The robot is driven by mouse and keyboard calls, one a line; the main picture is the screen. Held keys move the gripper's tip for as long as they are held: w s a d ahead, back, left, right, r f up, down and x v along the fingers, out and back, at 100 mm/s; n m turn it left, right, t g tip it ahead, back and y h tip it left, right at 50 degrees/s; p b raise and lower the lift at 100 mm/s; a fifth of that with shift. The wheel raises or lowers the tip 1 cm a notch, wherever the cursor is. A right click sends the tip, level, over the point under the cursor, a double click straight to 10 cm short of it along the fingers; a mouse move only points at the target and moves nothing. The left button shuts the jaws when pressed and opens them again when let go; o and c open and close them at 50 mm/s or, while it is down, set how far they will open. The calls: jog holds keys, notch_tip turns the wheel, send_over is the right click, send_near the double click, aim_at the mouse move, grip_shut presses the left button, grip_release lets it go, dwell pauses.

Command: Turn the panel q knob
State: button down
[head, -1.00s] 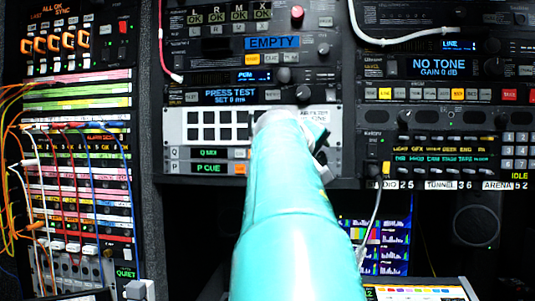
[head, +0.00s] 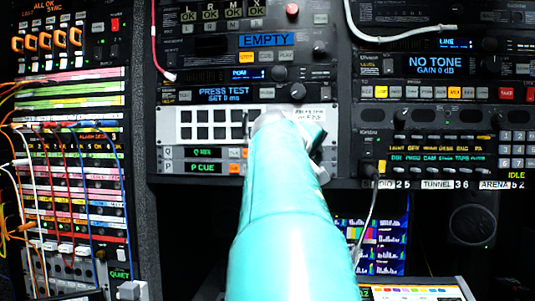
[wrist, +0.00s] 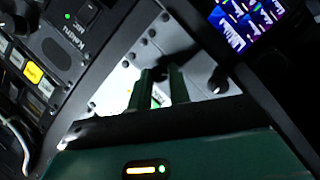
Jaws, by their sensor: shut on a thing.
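The panel q row (head: 203,152) has a lit green "Q MIX" display in the head view, with the "P CUE" row (head: 207,168) right below it. My arm covers the right part of both rows, so the q knob is hidden there. In the wrist view my gripper (wrist: 163,77) has two dark green fingers close together against a pale panel (wrist: 117,85). The jaws are shut on what looks like the panel q knob, though the fingers hide it. A dark knob (wrist: 217,80) stands apart to the right of the fingers.
A white button panel (head: 171,126) is just above the q row. Patch cables (head: 70,190) hang at the left, and a loose cable (head: 371,215) hangs right of my arm. A multi-picture screen (head: 384,260) is below, with racks (head: 430,115) at the right.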

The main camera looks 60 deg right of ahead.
jog(key=m+t+y, duration=0.1)
jog(key=m, duration=0.1)
jog(key=m+t+y, duration=0.1)
jog(key=m, duration=0.2)
jog(key=m+t+y, duration=0.1)
jog(key=m+t, duration=0.1)
jog(key=shift+s+d+r+m+y, duration=0.2)
jog(key=shift+s+r+m+y, duration=0.1)
jog(key=m+t, duration=0.1)
jog(key=m, duration=0.1)
jog(key=m+t+y, duration=0.1)
jog(key=m+t, duration=0.2)
jog(key=m, duration=0.1)
jog(key=shift+s+d+f+m+t, duration=0.15)
jog(key=shift+s+m+t, duration=0.15)
jog(key=shift+t, duration=0.1)
jog(key=m+t, duration=0.2)
jog(key=m, duration=0.2)
jog(key=shift+s+f, duration=0.1)
jog(key=shift+f, duration=0.1)
dwell(0.3)
jog(key=shift+m+t, duration=0.3)
